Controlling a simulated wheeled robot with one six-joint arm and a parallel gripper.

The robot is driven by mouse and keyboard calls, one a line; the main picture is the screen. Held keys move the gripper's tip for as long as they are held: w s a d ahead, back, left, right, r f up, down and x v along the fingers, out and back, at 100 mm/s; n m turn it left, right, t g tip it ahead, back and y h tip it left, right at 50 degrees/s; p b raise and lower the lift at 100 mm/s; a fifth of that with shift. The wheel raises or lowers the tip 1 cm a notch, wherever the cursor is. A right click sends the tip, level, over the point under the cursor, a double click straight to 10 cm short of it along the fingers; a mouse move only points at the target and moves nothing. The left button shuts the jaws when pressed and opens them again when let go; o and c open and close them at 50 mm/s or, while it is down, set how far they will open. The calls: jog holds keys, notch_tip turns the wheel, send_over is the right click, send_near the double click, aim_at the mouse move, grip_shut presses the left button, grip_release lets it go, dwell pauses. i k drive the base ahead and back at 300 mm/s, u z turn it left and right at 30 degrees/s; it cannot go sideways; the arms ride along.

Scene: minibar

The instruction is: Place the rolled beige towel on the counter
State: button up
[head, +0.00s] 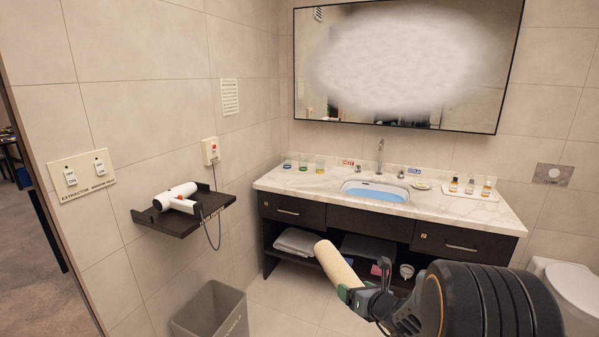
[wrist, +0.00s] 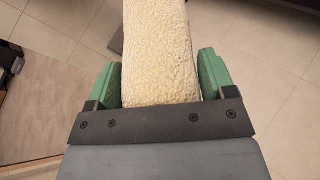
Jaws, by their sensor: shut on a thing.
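The rolled beige towel (head: 337,268) is held in the air in front of the vanity, tilted, with its far end up and to the left. In the wrist view the towel (wrist: 158,50) runs between the two green fingers and away past the top edge. My gripper (head: 352,295) is shut on its near end; the fingers also show in the wrist view (wrist: 160,82). The counter (head: 285,182) is a white marble top on a dark cabinet, beyond and above the towel in the head view. The towel is apart from the counter.
A blue-lined sink (head: 376,192) and tap (head: 380,155) take the counter's middle. Glasses (head: 303,163) stand at its back left, and a tray of small bottles (head: 469,187) at its right. A hairdryer shelf (head: 183,222), a bin (head: 211,312) and a toilet (head: 568,290) stand around.

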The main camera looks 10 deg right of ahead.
aim_at(297, 183)
jog(key=i, duration=2.15)
